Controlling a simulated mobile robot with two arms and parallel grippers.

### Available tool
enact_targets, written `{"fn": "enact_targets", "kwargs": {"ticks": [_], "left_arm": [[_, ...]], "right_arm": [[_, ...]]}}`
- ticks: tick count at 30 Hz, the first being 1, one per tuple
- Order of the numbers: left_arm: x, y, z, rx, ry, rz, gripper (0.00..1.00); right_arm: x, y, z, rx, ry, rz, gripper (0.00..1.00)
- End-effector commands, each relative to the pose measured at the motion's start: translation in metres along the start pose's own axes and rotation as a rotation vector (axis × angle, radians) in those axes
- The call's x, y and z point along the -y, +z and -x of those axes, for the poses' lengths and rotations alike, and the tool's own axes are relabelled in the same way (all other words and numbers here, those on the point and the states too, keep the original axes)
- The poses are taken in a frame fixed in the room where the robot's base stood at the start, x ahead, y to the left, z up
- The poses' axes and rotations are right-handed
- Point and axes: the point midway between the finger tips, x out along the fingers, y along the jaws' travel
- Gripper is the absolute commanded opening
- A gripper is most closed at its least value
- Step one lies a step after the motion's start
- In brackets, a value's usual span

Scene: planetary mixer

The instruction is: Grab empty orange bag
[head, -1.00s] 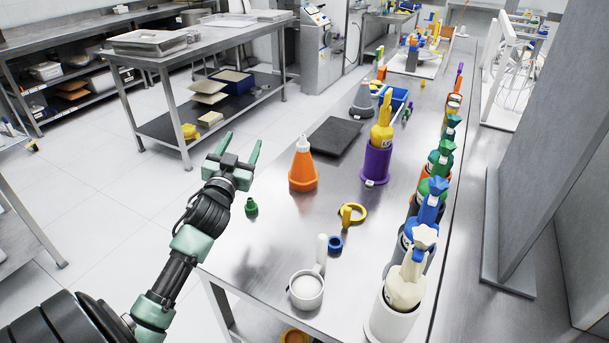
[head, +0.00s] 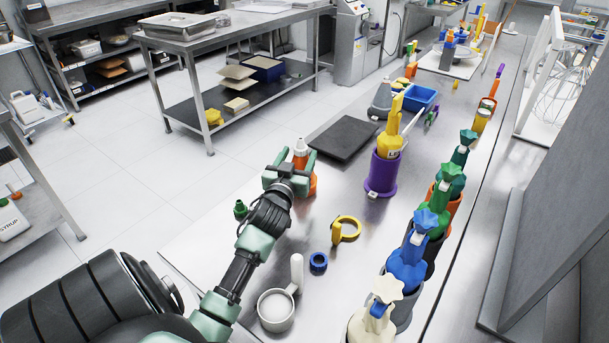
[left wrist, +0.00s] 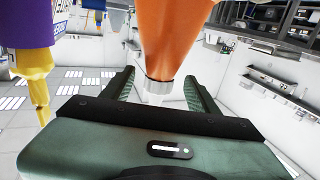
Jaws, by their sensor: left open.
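The orange bag (head: 313,185) is a cone with a pale tip, upright on the steel table. My left gripper (head: 297,159) is open at its upper part and hides much of it in the head view. In the left wrist view, which is upside down, the orange bag (left wrist: 172,40) narrows to a metal collar and pale nozzle. The nozzle lies between the two open fingers (left wrist: 160,92), with gaps on both sides. My right gripper is not in view.
A purple holder (head: 382,175) with a yellow bag (head: 391,128) stands to the right. Several coloured bags line the right edge. A dark mat (head: 343,138) lies behind.

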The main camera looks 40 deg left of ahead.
Motion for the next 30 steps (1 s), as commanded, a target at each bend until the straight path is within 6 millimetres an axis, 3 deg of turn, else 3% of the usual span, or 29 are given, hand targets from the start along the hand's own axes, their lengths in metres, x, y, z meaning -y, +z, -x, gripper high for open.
{"fn": "enact_targets", "kwargs": {"ticks": [3, 10, 20, 26, 27, 30], "left_arm": [[0.000, -0.003, -0.015, -0.002, 0.000, -0.002, 0.60], [-0.001, -0.001, -0.046, -0.002, 0.000, -0.002, 0.60], [-0.001, 0.001, -0.053, -0.002, 0.001, -0.001, 0.60], [-0.001, 0.001, -0.052, -0.001, 0.001, -0.002, 0.04], [-0.001, 0.001, -0.052, -0.001, 0.001, -0.002, 0.00], [-0.001, 0.001, -0.052, -0.001, 0.000, -0.002, 0.00]], "right_arm": [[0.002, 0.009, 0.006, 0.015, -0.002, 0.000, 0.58], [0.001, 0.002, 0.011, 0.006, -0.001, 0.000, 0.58], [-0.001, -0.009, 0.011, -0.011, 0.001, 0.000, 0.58], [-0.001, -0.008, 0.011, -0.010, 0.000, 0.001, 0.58], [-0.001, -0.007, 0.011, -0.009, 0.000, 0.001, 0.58], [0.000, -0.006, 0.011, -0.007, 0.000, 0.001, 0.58]]}}
